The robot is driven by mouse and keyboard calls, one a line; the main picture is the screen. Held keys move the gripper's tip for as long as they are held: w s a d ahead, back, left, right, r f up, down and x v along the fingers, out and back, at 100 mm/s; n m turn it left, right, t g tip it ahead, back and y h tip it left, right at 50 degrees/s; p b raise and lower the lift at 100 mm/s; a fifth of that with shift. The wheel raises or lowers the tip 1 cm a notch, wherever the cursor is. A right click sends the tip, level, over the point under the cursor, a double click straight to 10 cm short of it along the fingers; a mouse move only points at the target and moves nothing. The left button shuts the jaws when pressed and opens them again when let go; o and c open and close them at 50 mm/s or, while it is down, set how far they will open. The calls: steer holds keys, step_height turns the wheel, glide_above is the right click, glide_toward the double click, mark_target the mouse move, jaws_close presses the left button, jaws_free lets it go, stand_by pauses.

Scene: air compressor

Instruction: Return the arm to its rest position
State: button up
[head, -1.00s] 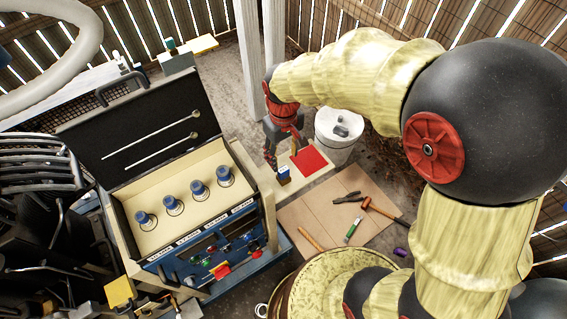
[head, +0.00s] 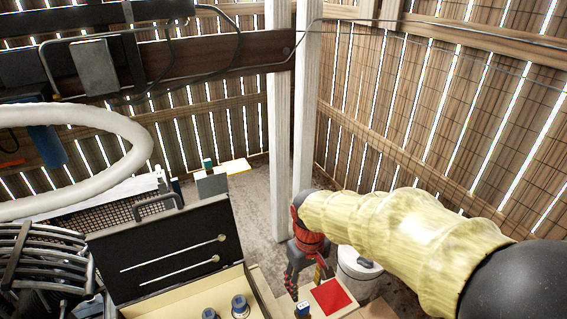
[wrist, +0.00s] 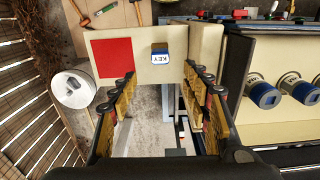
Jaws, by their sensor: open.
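My arm reaches in from the right in the head view, with a yellow sleeve and a black joint. My gripper (head: 306,280) hangs down above a small pale board beside the open case. In the wrist view my gripper (wrist: 160,92) has its two fingers wide apart, with nothing between them. A blue and white block marked KEY (wrist: 160,53) stands on the pale board just beyond the fingertips, next to a red square (wrist: 112,58). The block (head: 302,310) and the red square (head: 330,296) also show at the bottom of the head view.
The open black case (head: 165,250) stands left of my gripper, with several blue-topped knobs (wrist: 263,95) inside. A white bucket (head: 357,265) is right of the board. White posts (head: 279,140) and a slatted wooden fence (head: 400,110) stand behind.

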steer(key=s+d+r+m+t, duration=0.2)
steer(key=s+d+r, duration=0.3)
steer(key=s+r, duration=0.2)
steer(key=s+d+r+m+t, duration=0.2)
steer(key=s+d+r+t, duration=0.1)
steer(key=s+r, duration=0.4)
steer(key=shift+s+d+r+t+b, duration=0.3)
steer(key=shift+s+d+b, duration=0.15)
steer(key=shift+d, duration=0.4)
steer(key=shift+c, duration=1)
